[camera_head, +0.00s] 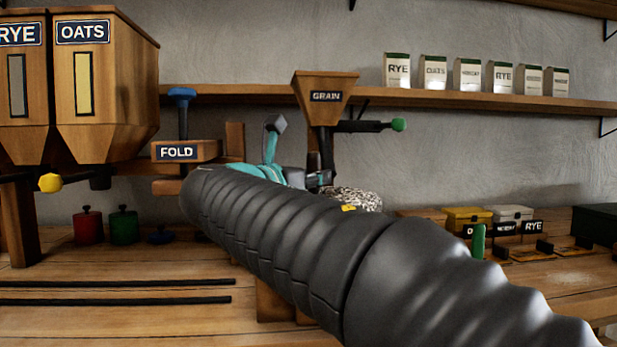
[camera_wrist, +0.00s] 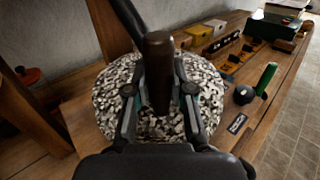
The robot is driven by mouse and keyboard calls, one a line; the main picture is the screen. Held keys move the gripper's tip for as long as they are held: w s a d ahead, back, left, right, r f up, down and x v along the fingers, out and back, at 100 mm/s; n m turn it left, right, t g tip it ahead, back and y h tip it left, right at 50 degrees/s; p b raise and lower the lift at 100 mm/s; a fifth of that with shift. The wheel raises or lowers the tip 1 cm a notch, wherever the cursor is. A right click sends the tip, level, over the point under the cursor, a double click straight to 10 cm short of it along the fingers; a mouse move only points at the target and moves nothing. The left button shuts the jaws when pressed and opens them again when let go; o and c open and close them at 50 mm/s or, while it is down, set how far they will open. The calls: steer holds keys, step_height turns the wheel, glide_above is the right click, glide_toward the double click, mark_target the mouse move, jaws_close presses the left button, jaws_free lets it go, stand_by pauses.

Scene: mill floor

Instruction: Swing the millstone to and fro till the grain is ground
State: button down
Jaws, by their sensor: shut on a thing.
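The millstone (camera_wrist: 108,87) is a round, black-and-white speckled stone in the wrist view. In the head view only a part of it (camera_head: 358,198) shows behind my arm. A dark brown upright handle (camera_wrist: 158,62) stands on it, and my gripper (camera_wrist: 160,92) is shut around this handle, one finger on each side. In the head view my gripper (camera_head: 318,180) is partly hidden by my dark ribbed arm. The wooden grain hopper (camera_head: 326,97), labelled GRAIN, stands above the stone. Its contents are not visible.
A dark lever with a green knob (camera_head: 399,124) sticks out right of the hopper. Wooden RYE and OATS bins (camera_head: 105,90) stand at left. A yellow box (camera_head: 467,218) and a short green post (camera_wrist: 265,78) are on the bench at right. Two dark rails (camera_head: 115,284) lie front left.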

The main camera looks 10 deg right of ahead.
steer(key=c, duration=1.1)
jaws_free()
steer(key=shift+a+f, duration=0.15)
steer(key=shift+f, duration=0.2)
steer(key=shift+o, duration=0.6)
steer(key=shift+r, duration=0.2)
steer(key=v, duration=1.2)
